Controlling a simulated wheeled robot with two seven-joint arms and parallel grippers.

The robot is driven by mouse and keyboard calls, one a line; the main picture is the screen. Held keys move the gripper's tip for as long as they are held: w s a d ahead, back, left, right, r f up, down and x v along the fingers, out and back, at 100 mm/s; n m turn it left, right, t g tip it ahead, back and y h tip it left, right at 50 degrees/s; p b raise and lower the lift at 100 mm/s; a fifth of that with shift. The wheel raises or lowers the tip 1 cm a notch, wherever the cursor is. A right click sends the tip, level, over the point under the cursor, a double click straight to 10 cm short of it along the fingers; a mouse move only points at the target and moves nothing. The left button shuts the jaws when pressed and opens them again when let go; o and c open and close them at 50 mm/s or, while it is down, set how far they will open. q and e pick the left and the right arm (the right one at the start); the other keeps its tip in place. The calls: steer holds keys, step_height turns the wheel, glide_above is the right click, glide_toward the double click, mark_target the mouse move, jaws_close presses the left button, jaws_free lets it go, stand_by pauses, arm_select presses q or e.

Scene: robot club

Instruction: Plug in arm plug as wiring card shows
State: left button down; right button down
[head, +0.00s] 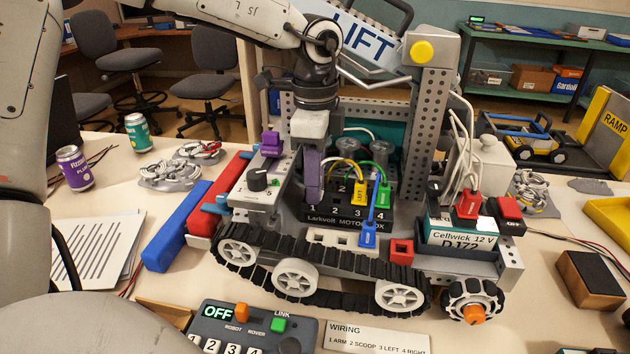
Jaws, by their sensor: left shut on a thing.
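My left gripper (313,198) points down over the left end of the black motor box (337,216), near socket 1. It is shut on a narrow purple piece, probably a plug; where piece and fingers meet is unclear, and whether it is seated cannot be told. A yellow plug (360,192) marked LEFT stands at socket 3 and a green plug (383,194) at socket 4. A blue plug (368,234) with a blue cable is at the box's front, low down. The wiring card (376,338) reads 1 ARM, 2 SCOOP, 3 LEFT, 4 RIGHT. My right gripper is out of view.
The tracked rover (322,265) carries the box, a perforated mast (425,110) and a battery (460,235) with red plugs. A control panel (250,330) reading OFF stands in front. A purple block (271,144) is left of my gripper.

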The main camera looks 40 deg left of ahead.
arm_select(q)
steer(key=shift+s+f, duration=0.15)
steer(key=shift+f, duration=0.2)
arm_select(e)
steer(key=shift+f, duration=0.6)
arm_select(q)
steer(key=c, duration=1.5)
jaws_free()
steer(key=shift+o, duration=0.2)
steer(key=shift+r+p, duration=0.5)
steer(key=shift+r, duration=0.95)
steer(key=shift+r+p, duration=0.75)
steer(key=shift+r, duration=1)
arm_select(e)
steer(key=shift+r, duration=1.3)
